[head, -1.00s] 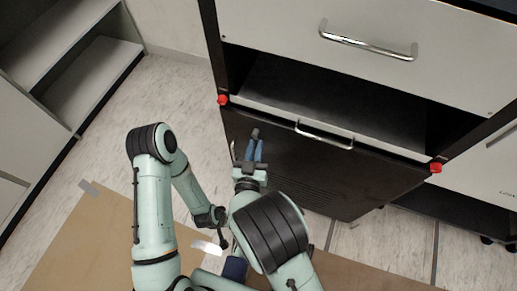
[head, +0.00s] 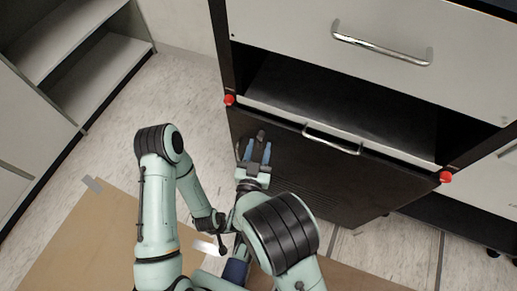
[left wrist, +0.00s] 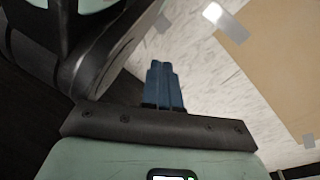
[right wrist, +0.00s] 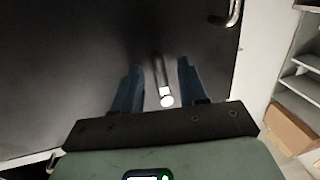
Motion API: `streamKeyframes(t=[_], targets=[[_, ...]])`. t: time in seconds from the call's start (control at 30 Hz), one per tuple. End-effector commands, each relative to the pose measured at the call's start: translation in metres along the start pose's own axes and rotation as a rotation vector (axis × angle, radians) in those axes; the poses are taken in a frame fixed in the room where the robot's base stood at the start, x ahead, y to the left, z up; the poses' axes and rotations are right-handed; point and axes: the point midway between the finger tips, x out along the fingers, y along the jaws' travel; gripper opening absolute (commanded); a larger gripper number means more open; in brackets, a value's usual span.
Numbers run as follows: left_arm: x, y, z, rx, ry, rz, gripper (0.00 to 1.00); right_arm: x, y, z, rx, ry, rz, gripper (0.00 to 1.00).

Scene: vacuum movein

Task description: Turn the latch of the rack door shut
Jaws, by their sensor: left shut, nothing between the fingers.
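The rack door is a dark panel (head: 310,178) below an open dark recess in the head view. The latch (head: 260,134) is a small grey lever near the door's upper left. In the right wrist view the latch (right wrist: 162,82) is a dark bar with a bright end, lying between the fingers. My right gripper (head: 258,153) is open in front of the door, its blue fingers (right wrist: 160,88) on either side of the latch, with gaps showing. My left gripper (left wrist: 165,84) is shut and empty over the floor in the left wrist view; I cannot make out its fingers in the head view.
A white drawer (head: 370,60) is above. Open shelves (head: 85,70) stand at left. Cardboard (head: 95,240) lies on the pale floor.

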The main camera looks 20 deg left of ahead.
Motion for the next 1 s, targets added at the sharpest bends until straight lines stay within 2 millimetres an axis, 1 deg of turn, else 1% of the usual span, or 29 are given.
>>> streamKeyframes(t=[0.27, 0.37, 0.47, 0.8, 0.9, 1.0], targets=[[0.0, 0.0, 0.0, 0.001, 0.001, 0.001, 0.0, -0.002, -0.001, 0.001, -0.002, -0.002, -0.002, 0.41], [-0.003, 0.002, -0.002, 0.003, 0.008, 0.004, 0.0, -0.009, -0.001, 0.0, -0.002, -0.003, -0.003, 0.41], [-0.007, 0.006, -0.007, 0.007, 0.026, 0.012, 0.0, -0.024, -0.001, 0.0, -0.004, -0.005, -0.004, 0.41], [-0.027, 0.026, -0.03, 0.028, 0.107, 0.047, 0.0, -0.099, -0.001, 0.0, -0.004, -0.004, -0.005, 0.41], [-0.03, 0.029, -0.034, 0.032, 0.121, 0.054, 0.0, -0.116, -0.001, 0.0, -0.004, -0.003, -0.004, 0.41], [-0.032, 0.032, -0.036, 0.034, 0.129, 0.058, 0.0, -0.127, -0.001, 0.0, -0.002, -0.002, -0.003, 0.41]])
